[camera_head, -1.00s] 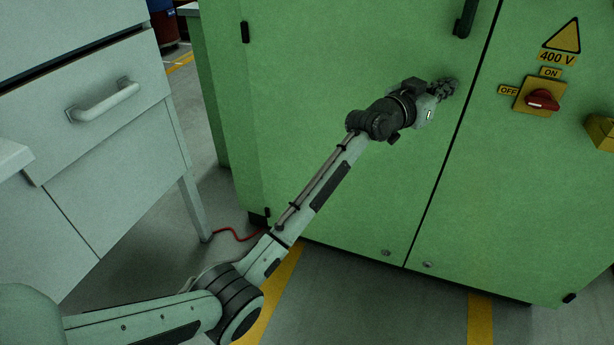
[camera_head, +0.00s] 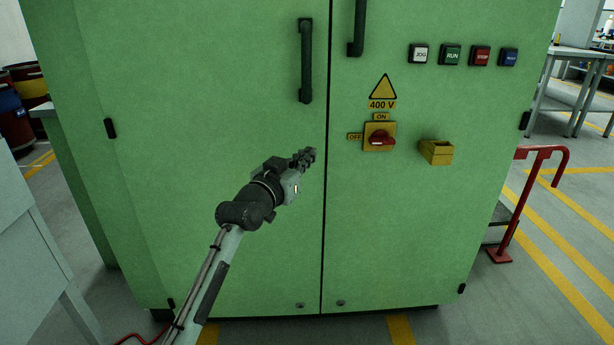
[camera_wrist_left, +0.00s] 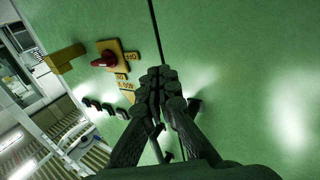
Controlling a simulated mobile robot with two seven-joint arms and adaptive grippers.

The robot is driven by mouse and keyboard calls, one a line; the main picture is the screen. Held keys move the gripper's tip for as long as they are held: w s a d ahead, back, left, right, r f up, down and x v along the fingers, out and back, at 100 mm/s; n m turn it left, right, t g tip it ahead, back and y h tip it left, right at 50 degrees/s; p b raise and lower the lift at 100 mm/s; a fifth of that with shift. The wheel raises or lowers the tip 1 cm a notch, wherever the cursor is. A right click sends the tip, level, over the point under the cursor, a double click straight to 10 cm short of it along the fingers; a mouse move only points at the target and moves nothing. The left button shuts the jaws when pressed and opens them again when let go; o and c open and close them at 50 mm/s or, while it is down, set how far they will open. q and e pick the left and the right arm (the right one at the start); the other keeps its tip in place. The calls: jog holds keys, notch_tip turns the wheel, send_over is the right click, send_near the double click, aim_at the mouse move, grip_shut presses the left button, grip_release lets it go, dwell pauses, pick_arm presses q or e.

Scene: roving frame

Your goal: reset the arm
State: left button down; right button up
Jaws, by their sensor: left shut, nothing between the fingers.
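My left gripper (camera_head: 306,158) is shut and empty in front of the green cabinet (camera_head: 220,90), near the seam between its two doors and left of the red rotary switch (camera_head: 381,138). In the left wrist view the gripper's dark fingers (camera_wrist_left: 158,82) are together with nothing between them. The switch also shows there (camera_wrist_left: 104,59), on its yellow plate, apart from the fingers. My right gripper is in neither view.
Two dark door handles stick out near the seam, the left one (camera_head: 306,60) above my gripper. A yellow box (camera_head: 436,152) juts out right of the switch. Several push buttons (camera_head: 450,54) sit higher up. A red rail (camera_head: 522,205) stands at the right, a pale cabinet (camera_head: 30,250) at the left.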

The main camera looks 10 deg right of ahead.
pick_arm(q)
jog(key=s, duration=0.7)
jog(key=s+a+f+n+g+y+p, duration=0.1)
jog(key=s+a+f+g+y, duration=0.1)
jog(key=s+a+f, duration=0.5)
jog(key=a+f+n+g+y, duration=0.15)
jog(key=a+f, duration=0.25)
jog(key=f, duration=0.6)
jog(key=s+a+f+n+g+y+p, duration=0.1)
jog(key=s+a+f+g+y, duration=0.2)
jog(key=a+f, duration=0.45)
jog(key=s+a+f+g+y, duration=0.1)
jog(key=s+a+f, duration=0.3)
jog(key=s, duration=0.4)
jog(key=s+a+f+n+g+y, duration=0.1)
jog(key=s+a+f+g+y, duration=0.1)
jog(key=s+a+f, duration=0.3)
jog(key=s+a+f+g+y, duration=0.2)
jog(key=s+a+f, duration=0.2)
jog(key=s+a, duration=0.3)
jog(key=s, duration=0.3)
jog(key=shift+s+a+f+n+p, duration=0.25)
jog(key=shift+s+a+n+p, duration=0.1)
jog(key=shift+a, duration=0.05)
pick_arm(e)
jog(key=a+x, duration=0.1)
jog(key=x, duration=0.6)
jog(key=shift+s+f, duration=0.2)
